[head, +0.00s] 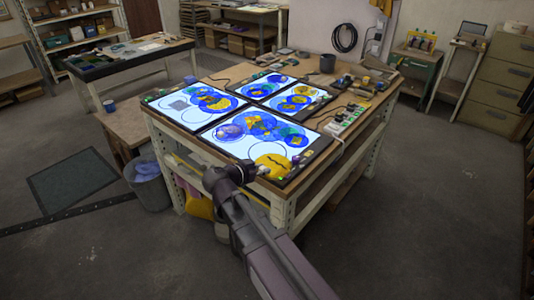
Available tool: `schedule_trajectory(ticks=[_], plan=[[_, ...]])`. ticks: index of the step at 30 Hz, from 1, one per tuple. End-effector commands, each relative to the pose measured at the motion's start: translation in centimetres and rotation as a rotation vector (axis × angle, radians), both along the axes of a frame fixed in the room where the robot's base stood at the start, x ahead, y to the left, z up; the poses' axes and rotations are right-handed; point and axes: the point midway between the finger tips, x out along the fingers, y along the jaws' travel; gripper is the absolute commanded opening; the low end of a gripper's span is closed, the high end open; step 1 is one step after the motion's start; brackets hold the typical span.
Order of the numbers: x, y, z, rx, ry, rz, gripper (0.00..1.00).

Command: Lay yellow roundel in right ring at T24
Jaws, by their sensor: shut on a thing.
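The yellow roundel (272,161) is a flat yellow disc with dark marks, over the front right corner of the nearest light panel (221,143). My gripper (262,170) is at its near edge and shut on it; the fingertips are small and partly hidden. I cannot tell whether the disc touches the panel. A thin dark empty ring (238,150) shows on the panel left of the roundel. Another ring outline seems to lie partly under the roundel. The label T24 is not legible.
Blue discs with yellow and purple pieces (257,123) cover the panel's middle. More lit panels lie behind. A power strip (346,119) and small tools sit on the table's right side. A bin (150,184) stands at the left.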

Motion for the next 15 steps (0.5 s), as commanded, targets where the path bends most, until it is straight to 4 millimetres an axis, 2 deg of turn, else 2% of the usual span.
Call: schedule_trajectory(ticks=[1,6,9,15], plan=[[-0.3,1.5,0.0,0.0,-0.001,0.015,0.0],[-1.3,4.3,0.1,0.0,-0.001,0.041,0.0],[-1.6,5.2,0.1,-0.001,-0.002,0.049,0.0],[-1.8,5.6,0.1,-0.001,-0.002,0.054,0.0]])
